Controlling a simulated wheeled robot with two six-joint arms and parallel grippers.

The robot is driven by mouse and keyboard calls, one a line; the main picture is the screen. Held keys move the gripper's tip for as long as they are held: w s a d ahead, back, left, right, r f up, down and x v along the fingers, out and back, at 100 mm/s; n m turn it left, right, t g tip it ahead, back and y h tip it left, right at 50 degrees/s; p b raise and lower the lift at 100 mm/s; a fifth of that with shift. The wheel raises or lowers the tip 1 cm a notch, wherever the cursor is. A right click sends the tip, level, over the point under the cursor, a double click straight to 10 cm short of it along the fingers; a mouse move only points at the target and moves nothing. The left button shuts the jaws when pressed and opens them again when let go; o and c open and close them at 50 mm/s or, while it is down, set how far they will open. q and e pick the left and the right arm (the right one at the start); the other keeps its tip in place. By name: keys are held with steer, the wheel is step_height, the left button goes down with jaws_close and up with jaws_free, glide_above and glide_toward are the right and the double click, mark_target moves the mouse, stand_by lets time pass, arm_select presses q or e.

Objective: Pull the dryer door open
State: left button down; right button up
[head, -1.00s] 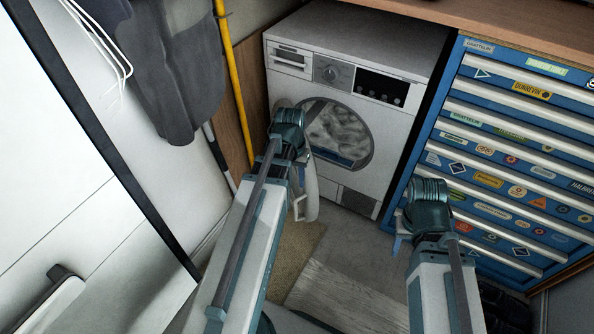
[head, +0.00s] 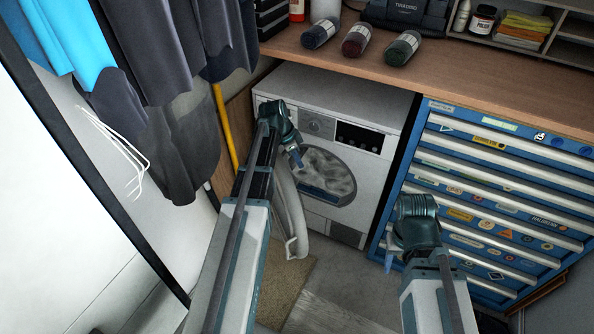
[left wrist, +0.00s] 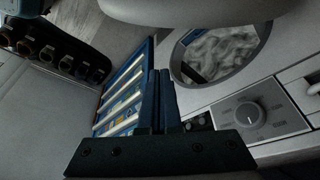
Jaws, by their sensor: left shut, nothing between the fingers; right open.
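The white dryer (head: 372,171) stands under the worktop. Its round door (head: 290,215) is swung out to the left and seen nearly edge-on. Grey laundry (head: 325,172) shows inside the uncovered opening and also in the left wrist view (left wrist: 220,50). My left gripper (head: 297,158) is shut and empty, in front of the opening's upper left, near the door's inner side; contact is unclear. Its closed fingers (left wrist: 158,98) show in the left wrist view, with a pale curved edge, likely the door, above. My right gripper (head: 388,262) is open and empty, low before the blue tool chest.
The blue tool chest (head: 480,205) stands right of the dryer. The wooden worktop (head: 450,75) carries bottles and boxes. Dark clothes (head: 180,150) and a yellow pole (head: 225,125) are at left. A mat (head: 285,290) lies on the floor below the door.

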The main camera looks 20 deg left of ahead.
arm_select(q)
steer(key=b+x, duration=1)
steer(key=x, duration=0.1)
steer(key=s+a, duration=0.1)
steer(key=s+a+r+p, duration=0.1)
steer(key=s+a, duration=0.1)
steer(key=shift+s, duration=0.1)
steer(key=s+a+m, duration=0.1)
steer(key=s+a, duration=0.5)
steer(key=shift+a+m, duration=0.3)
steer(key=shift+a, duration=0.05)
steer(key=shift+d, duration=0.1)
